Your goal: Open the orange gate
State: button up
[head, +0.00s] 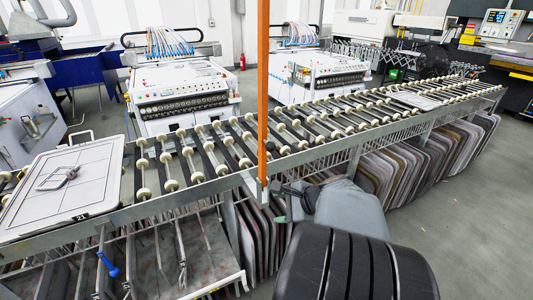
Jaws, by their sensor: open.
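A tall, thin orange bar (263,90) stands upright in the middle of the head view and runs out of the top edge. It is the only large orange thing in view, and I take it as the gate. Its lower end meets a pale metal bracket (264,191) at the near rail of the roller conveyor. My gripper (279,203) is just right of the bracket, its dark fingers apart and pointing left. I cannot tell whether a finger touches the bracket. My grey and black arm links hide part of the view below.
The roller conveyor (185,160) crosses the view, with a white framed panel (95,180) on its left end. Many upright boards (415,165) are racked beneath. White machines (180,90) stand behind. Grey floor (455,215) is free at the right.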

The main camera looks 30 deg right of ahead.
jog(key=w+d+r+m+t+h, duration=0.1)
jog(key=w+d+r+m+t, duration=0.15)
jog(key=d+m+t, duration=0.4)
jog(key=m+t+h, duration=0.2)
jog(key=m+t, duration=0.1)
jog(key=m, duration=0.6)
send_near(267, 143)
jog(key=shift+n+g, duration=0.25)
jog(key=w, duration=0.3)
jog(key=w+p, duration=0.1)
jog(key=w, duration=0.7)
jog(key=shift+w+d+f, duration=0.1)
jog(key=shift+d+f, duration=0.05)
jog(key=shift+f, duration=0.15)
grip_shut()
